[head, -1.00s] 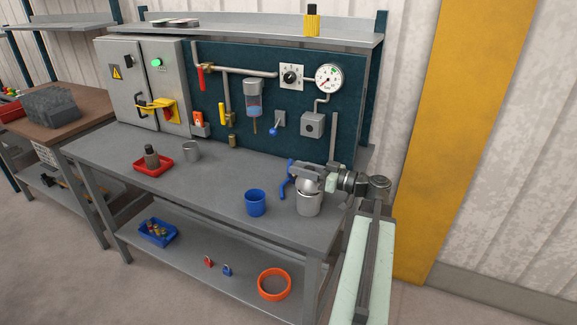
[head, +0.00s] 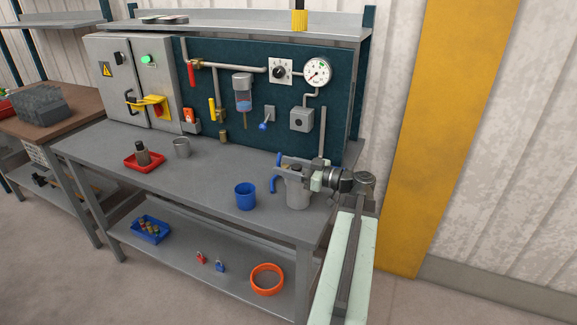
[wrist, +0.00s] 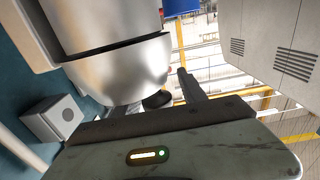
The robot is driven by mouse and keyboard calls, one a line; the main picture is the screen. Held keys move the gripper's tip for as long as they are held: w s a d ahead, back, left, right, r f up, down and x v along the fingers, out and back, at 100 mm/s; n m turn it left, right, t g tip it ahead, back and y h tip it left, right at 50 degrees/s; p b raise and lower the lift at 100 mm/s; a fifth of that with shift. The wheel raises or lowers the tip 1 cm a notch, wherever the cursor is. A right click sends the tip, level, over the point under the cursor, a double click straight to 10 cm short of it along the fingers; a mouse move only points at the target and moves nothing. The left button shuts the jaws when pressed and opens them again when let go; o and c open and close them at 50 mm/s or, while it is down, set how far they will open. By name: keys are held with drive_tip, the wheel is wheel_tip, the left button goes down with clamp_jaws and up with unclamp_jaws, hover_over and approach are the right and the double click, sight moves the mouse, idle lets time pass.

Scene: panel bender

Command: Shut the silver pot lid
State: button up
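The silver pot (head: 298,194) stands near the right end of the bench top. In the wrist view its silver body (wrist: 100,20) is close up, with a dark band between it and the rounded silver lid (wrist: 125,72). A dark knob (wrist: 158,99) shows on the lid. I cannot tell whether the lid is fully seated; in the head view my gripper hides most of it. My gripper (head: 276,172) is at the pot's top, its blue tips spread apart on the pot's far left side. It looks open, with nothing clearly clamped.
A blue cup (head: 245,197) stands close to the left of the pot. A grey cup (head: 181,148) and a red tray (head: 144,163) are farther left. The back panel with its grey box (head: 302,119) rises behind. The bench's front middle is clear.

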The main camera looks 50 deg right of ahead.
sight(301, 169)
drive_tip(key=shift+d, duration=0.15)
drive_tip(key=shift+s, duration=0.25)
drive_tip(key=v, duration=0.7)
drive_tip(key=shift+s, duration=0.2)
drive_tip(key=shift+d, duration=0.1)
